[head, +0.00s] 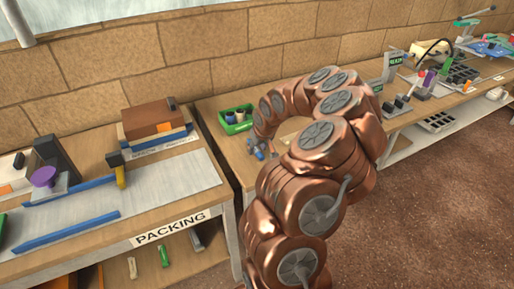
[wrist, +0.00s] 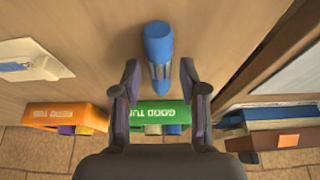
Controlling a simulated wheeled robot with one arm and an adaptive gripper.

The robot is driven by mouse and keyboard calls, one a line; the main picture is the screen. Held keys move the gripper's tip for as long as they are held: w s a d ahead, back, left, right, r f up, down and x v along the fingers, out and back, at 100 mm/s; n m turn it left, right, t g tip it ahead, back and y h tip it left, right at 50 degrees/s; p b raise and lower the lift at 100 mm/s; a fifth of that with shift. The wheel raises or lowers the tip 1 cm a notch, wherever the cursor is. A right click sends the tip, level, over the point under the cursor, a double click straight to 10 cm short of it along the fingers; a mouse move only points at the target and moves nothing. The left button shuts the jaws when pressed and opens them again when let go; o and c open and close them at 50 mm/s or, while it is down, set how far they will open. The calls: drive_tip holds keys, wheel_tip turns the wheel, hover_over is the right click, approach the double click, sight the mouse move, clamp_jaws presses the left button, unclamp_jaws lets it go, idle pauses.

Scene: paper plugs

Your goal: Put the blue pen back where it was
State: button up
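A short, thick blue pen (wrist: 158,45) shows in the wrist view over the brown bench top, with a grey band near its lower end. My gripper (wrist: 159,75) is open, one dark finger on each side of the pen's lower part, with a gap on both sides. In the head view my gripper (head: 257,150) is low over the middle bench, and a small blue part shows there; I cannot tell pen from finger. A green tub (head: 237,118) marked GOOD TUB stands behind it, holding several small items. I cannot tell whether the pen touches the bench.
In the wrist view an orange tub (wrist: 65,117) marked REDO TUB stands beside the green tub (wrist: 163,112). Blue and brown stacked items (wrist: 275,115) lie across the gap at right. In the head view the packing bench (head: 190,199) is at left, with long blue strips on it.

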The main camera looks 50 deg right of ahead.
drive_tip(key=shift+o, duration=0.2)
drive_tip(key=shift+r, duration=0.15)
drive_tip(key=b+v, duration=0.3)
drive_tip(key=v, duration=0.9)
drive_tip(key=s+a+r+n+g+y, duration=0.1)
drive_tip(key=s+a+r+n, duration=0.1)
drive_tip(key=a, duration=0.9)
drive_tip(key=s+a+r+n+g, duration=0.1)
drive_tip(key=s+a+r+n, duration=0.1)
drive_tip(key=a, duration=0.9)
drive_tip(key=s+a+f+g, duration=0.1)
drive_tip(key=s+a+g, duration=0.1)
drive_tip(key=s+a, duration=0.4)
drive_tip(key=s+a+f+g, duration=0.1)
drive_tip(key=s+a, duration=0.6)
drive_tip(key=s, duration=0.7)
drive_tip(key=shift+s+a+f+g+y, duration=0.3)
drive_tip(key=shift+s+g, duration=0.05)
drive_tip(key=shift+g, duration=0.25)
